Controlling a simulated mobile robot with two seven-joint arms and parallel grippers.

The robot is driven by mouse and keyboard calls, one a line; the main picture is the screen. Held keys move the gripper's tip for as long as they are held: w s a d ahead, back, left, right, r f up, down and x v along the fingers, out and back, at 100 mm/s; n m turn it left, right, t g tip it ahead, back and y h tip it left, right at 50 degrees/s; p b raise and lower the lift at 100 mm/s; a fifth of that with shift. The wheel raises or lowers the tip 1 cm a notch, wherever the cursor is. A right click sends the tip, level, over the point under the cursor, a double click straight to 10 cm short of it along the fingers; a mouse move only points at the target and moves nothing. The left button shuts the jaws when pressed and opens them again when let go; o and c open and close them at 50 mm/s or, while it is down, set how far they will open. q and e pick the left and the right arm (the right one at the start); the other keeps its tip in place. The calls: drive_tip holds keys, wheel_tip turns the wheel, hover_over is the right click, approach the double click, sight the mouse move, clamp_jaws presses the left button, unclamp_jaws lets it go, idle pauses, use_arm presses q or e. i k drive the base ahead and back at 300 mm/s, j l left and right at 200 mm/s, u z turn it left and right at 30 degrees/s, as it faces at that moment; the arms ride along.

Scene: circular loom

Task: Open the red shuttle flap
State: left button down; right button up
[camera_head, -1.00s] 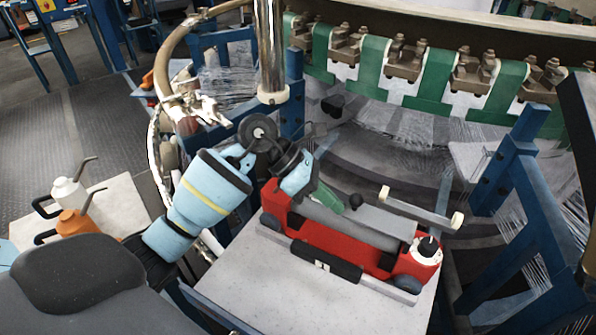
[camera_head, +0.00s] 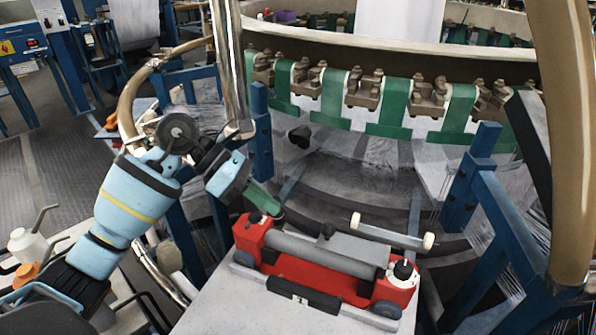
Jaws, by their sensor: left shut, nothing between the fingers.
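The red shuttle (camera_head: 310,272) lies on a pale tabletop, with a grey roller along its top and a small black knob (camera_head: 327,231) near its middle. A grey bar (camera_head: 390,232) with pale round ends stands out behind it. I cannot tell which part is the flap or whether it is open. My left gripper (camera_head: 266,200) has green fingers, shut and empty, just behind and above the shuttle's left end. Its tips point down and right, apart from the knob; I cannot tell whether they touch the shuttle. My right gripper is not in view.
The pale table (camera_head: 215,305) has bare room left of the shuttle. Blue loom posts (camera_head: 470,190) stand behind on the right, and a chrome pole (camera_head: 229,70) rises behind my left arm. White and orange bottles (camera_head: 27,245) stand at far left.

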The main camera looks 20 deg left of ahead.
sight(370, 252)
drive_tip(key=k, duration=1)
